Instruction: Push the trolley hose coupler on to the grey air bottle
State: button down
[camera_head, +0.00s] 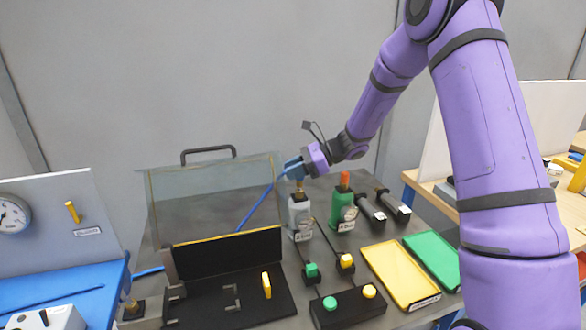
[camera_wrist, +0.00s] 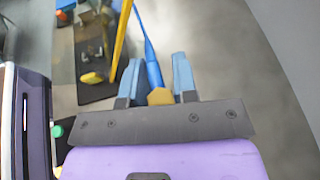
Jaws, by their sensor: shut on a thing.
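The grey air bottle (camera_head: 301,216) stands upright on the dark bench top, with a label on its front. My gripper (camera_head: 293,169) is directly above it, its blue fingers shut on the trolley hose coupler. In the wrist view the brass coupler (camera_wrist: 160,97) sits between the fingers (camera_wrist: 158,80), with the blue hose (camera_wrist: 150,62) running away from it. In the head view the blue hose (camera_head: 256,210) slopes down left behind a clear panel. A brass part (camera_head: 299,187) shows between fingers and bottle; I cannot tell whether coupler and bottle touch.
A green bottle (camera_head: 343,210) with an orange top stands close right of the grey one. Two black cylinders (camera_head: 371,213) lie beyond it. A clear hinged guard (camera_head: 210,200) stands left. Yellow (camera_head: 400,275) and green (camera_head: 436,260) trays lie front right.

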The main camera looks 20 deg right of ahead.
jog(key=shift+f, duration=0.6)
dwell(0.3)
jog(key=c, duration=0.8)
grip_release()
jog(key=v, duration=1.1)
jog(key=s+a+r+n+g+h, duration=0.1)
jog(key=s+a+r+n+h, duration=0.2)
jog(key=s+r+n, duration=0.45)
jog(key=s+a+r+n+g+h, duration=0.1)
jog(key=s+a+r+n+h, duration=0.25)
jog(key=s, duration=0.65)
jog(key=s+d+r+n+t+h, duration=0.2)
jog(key=s+n+h, duration=0.1)
jog(key=s, duration=0.6)
jog(key=s+d+r+n+t+h, duration=0.2)
jog(key=s+n, duration=0.3)
jog(key=s, duration=0.4)
jog(key=shift+s+d+r+n+t+h, duration=0.3)
jog(key=shift+s+d+r+h, duration=0.05)
jog(key=shift+r+h, duration=0.45)
